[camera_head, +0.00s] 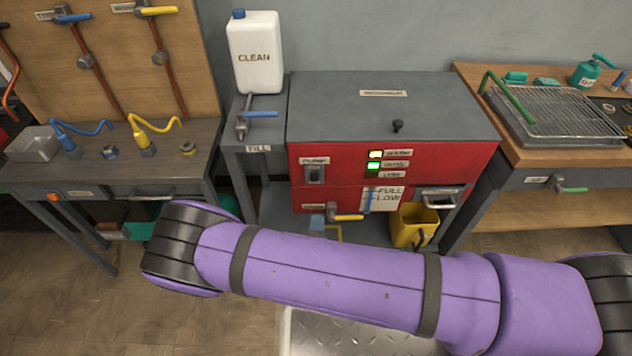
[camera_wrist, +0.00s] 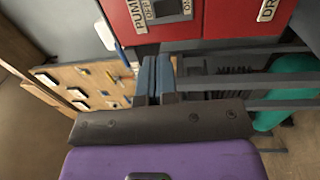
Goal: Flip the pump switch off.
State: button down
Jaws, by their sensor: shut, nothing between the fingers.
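The pump switch (camera_head: 314,174) is a small dark rocker under a PUMP label on the left of the red cabinet front (camera_head: 341,190). In the wrist view the switch (camera_wrist: 166,9) shows at the top edge, partly cut off, with OFF on its left and ON on its right. I cannot tell which side is pressed. My gripper (camera_wrist: 157,60) is shut and empty, its blue-grey fingers pointing towards the cabinet front. It appears apart from the switch, with the tips below it in the wrist view. In the head view I cannot make out the gripper.
A yellow-handled valve (camera_head: 346,217) and yellow bucket (camera_head: 412,228) sit low at the cabinet. A white CLEAN jug (camera_head: 255,55) stands left. Benches flank both sides. My purple arm crosses the foreground.

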aim_at(316, 174)
dwell(0.4)
jog(key=w, duration=0.4)
jog(key=w+r, duration=0.1)
jog(key=w, duration=0.8)
jog(key=shift+w+r, duration=0.2)
jog(key=shift+r, duration=0.1)
jog(key=shift+w, duration=0.2)
jog(key=shift+w+r, duration=0.15)
jog(key=shift+w, duration=0.1)
